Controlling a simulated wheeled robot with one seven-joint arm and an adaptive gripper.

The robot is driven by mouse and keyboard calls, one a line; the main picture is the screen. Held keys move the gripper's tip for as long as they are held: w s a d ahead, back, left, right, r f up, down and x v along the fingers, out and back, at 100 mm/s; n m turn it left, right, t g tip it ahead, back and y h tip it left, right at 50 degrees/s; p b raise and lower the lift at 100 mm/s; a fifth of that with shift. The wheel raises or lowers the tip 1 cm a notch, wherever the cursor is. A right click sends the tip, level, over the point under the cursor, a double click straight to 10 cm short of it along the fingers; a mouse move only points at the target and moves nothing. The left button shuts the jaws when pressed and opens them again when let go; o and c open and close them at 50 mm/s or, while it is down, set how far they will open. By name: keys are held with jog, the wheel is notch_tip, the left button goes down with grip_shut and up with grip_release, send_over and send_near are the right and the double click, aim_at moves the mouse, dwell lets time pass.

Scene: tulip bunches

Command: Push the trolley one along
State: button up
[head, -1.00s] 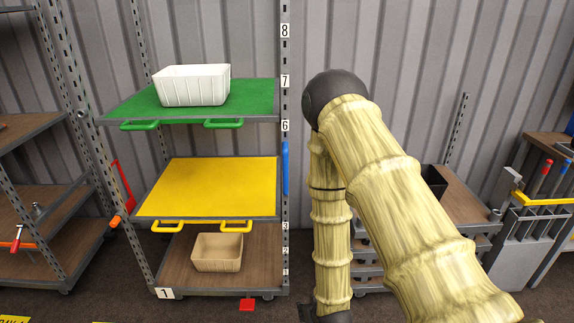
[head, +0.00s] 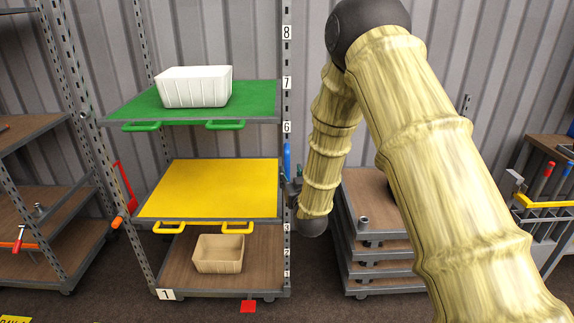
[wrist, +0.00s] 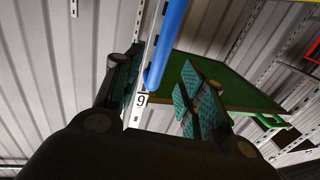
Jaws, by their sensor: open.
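The trolley (head: 285,240) marked 1 is a grey-framed rack with a green upper shelf (head: 262,98), a yellow middle shelf (head: 210,188) and a wooden bottom deck. A blue upright handle (head: 287,160) is on its right post. My gripper (head: 292,186) is at that post, by the handle's lower part, and is small and partly hidden in the head view. In the wrist view my gripper (wrist: 160,84) is open, with the blue handle (wrist: 168,42) showing between its two padded fingers. I cannot tell if either finger touches it.
A white basket (head: 194,87) stands on the green shelf and a tan basket (head: 218,254) on the bottom deck. Another rack (head: 45,215) is close on the left. A low stack of wooden-topped dollies (head: 372,225) stands on the right, with a gap of floor before it.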

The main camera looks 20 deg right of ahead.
aim_at(288, 166)
jog(key=w, duration=0.4)
jog(key=w+p, duration=0.1)
jog(key=w, duration=0.1)
jog(key=shift+w+d, duration=0.3)
jog(key=shift+w, duration=0.1)
grip_shut()
